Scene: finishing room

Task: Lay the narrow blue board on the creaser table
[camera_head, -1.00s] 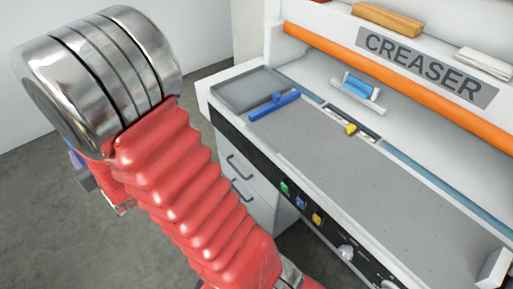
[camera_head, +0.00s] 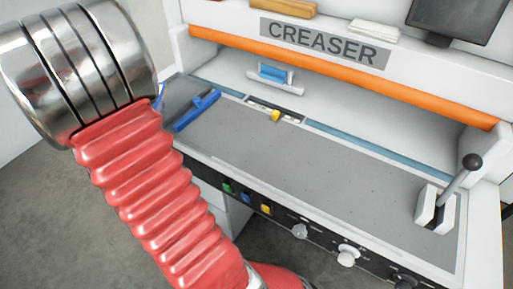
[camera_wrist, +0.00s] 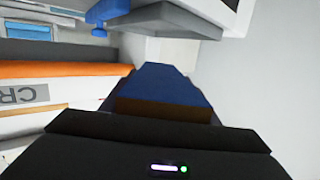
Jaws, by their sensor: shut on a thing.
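The narrow blue board (camera_wrist: 160,85) sticks out ahead of my gripper (camera_wrist: 160,118) in the wrist view, its brown near edge facing the camera. My gripper is shut on it. The creaser table (camera_head: 310,170) is a grey flat bed below the orange bar in the head view, with no board lying on it. My gripper is hidden behind my wrist in the head view, to the left of the table. A thin blue sliver (camera_head: 160,96) shows past my wrist there; I cannot tell if it is the board.
A blue guide (camera_head: 197,112) stands at the bed's left end. A lever (camera_head: 457,190) with a black knob stands at its right end. The orange bar (camera_head: 340,72) spans the back. A yellow piece (camera_head: 276,115) sits at the rear edge. The bed's middle is clear.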

